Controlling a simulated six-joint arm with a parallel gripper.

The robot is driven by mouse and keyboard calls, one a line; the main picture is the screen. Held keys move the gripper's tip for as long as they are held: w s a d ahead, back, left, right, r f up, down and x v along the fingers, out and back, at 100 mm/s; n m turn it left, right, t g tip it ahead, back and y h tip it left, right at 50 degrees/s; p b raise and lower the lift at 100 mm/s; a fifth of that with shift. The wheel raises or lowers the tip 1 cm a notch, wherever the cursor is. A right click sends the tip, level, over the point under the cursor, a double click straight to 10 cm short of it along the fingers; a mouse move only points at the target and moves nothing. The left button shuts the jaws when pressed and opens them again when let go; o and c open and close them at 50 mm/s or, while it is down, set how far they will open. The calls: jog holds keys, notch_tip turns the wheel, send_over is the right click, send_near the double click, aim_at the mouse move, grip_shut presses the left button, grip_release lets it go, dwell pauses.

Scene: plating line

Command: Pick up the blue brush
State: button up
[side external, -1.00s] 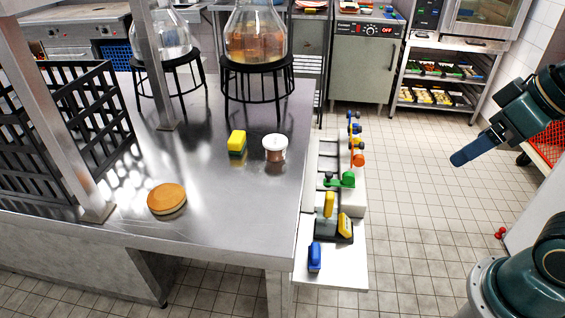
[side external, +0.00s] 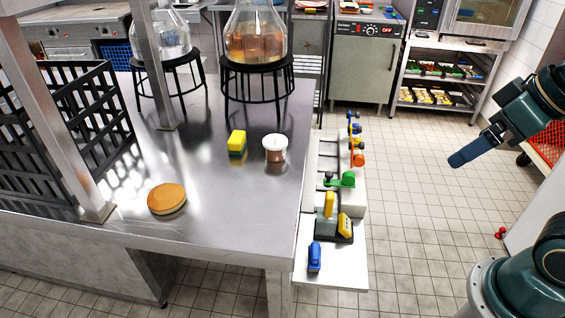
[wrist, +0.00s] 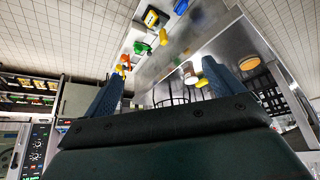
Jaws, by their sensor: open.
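The blue brush (side external: 314,257) stands on the near end of a white shelf along the right side of the steel table. In the wrist view a blue thing (wrist: 181,6), seemingly the same brush, shows at the top edge, partly cut off. My gripper (side external: 468,153) is in the air to the right of the shelf, well apart from the brush. In the wrist view its two blue fingers stand wide apart, and the gripper (wrist: 164,68) is open with nothing between the fingertips.
Yellow and black tools (side external: 344,225), a green tool (side external: 347,180) and an orange one (side external: 358,159) sit farther back on the shelf. The steel table (side external: 240,205) holds a sponge (side external: 237,141), a tub (side external: 275,148) and a round cake-like thing (side external: 167,198). Open floor lies between shelf and arm.

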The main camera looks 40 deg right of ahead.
jog(key=n+g+y, duration=0.3)
jog(key=n, duration=0.7)
send_over(318, 249)
jog(key=s+d, duration=0.3)
notch_tip(318, 249, down, 33)
jog(key=shift+d+r, duration=0.1)
jog(key=shift+d, duration=0.05)
jog(key=shift+x, duration=4.25)
